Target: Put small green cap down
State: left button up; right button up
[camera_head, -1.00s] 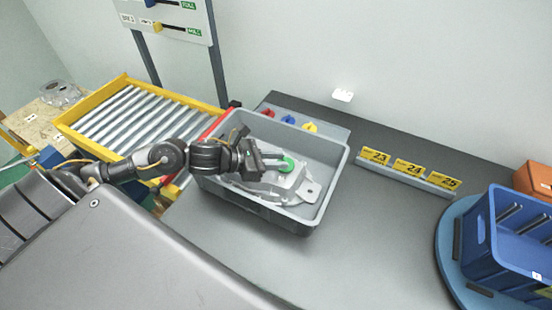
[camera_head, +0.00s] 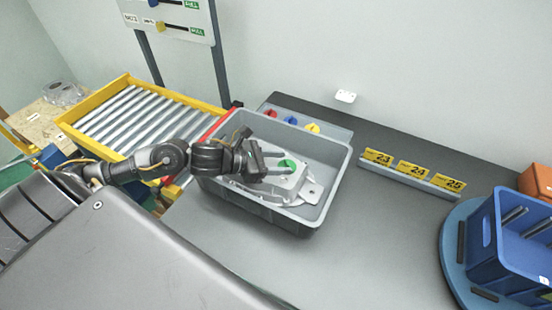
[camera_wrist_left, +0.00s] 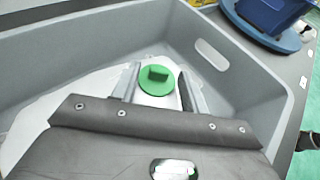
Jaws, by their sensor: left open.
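The small green cap (camera_head: 287,164) sits on the grey aluminium casting (camera_head: 310,190) inside the grey bin (camera_head: 333,190). In the left wrist view the cap (camera_wrist_left: 157,80) shows its round disc and raised grip tab. My left gripper (camera_head: 284,163) is over the bin, open, with one finger on each side of the cap. In the left wrist view a gap shows between the cap and the left gripper's fingers (camera_wrist_left: 160,90). My right gripper is in neither view.
Red, blue and yellow knobs (camera_head: 291,120) lie behind the bin. A number rack (camera_head: 410,173) stands to its right. A blue crate (camera_head: 510,240) is at the far right. A roller conveyor (camera_head: 140,118) is at the left. The front table surface is clear.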

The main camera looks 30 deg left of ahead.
pick_arm(q)
jog(key=shift+r, duration=0.15)
jog(key=shift+r+p, duration=0.35)
jog(key=shift+p, duration=0.25)
jog(key=b+v, duration=0.1)
jog(key=v, duration=0.3)
jog(key=b+v, duration=0.1)
jog(key=v, duration=0.2)
jog(key=shift+s+a+f+b, duration=0.1)
jog(key=shift+s+f+b, duration=0.05)
jog(key=shift+f+b, duration=0.2)
jog(key=shift+s+a+r, duration=0.35)
jog(key=shift+s+a, duration=0.05)
jog(key=shift+s, duration=0.1)
jog(key=shift+s+a+r, duration=0.15)
jog(key=shift+s+r, duration=0.05)
jog(key=shift+r, duration=0.15)
jog(key=shift+p+v, duration=1.1)
jog(key=shift+v, duration=0.15)
jog(key=shift+a, duration=0.1)
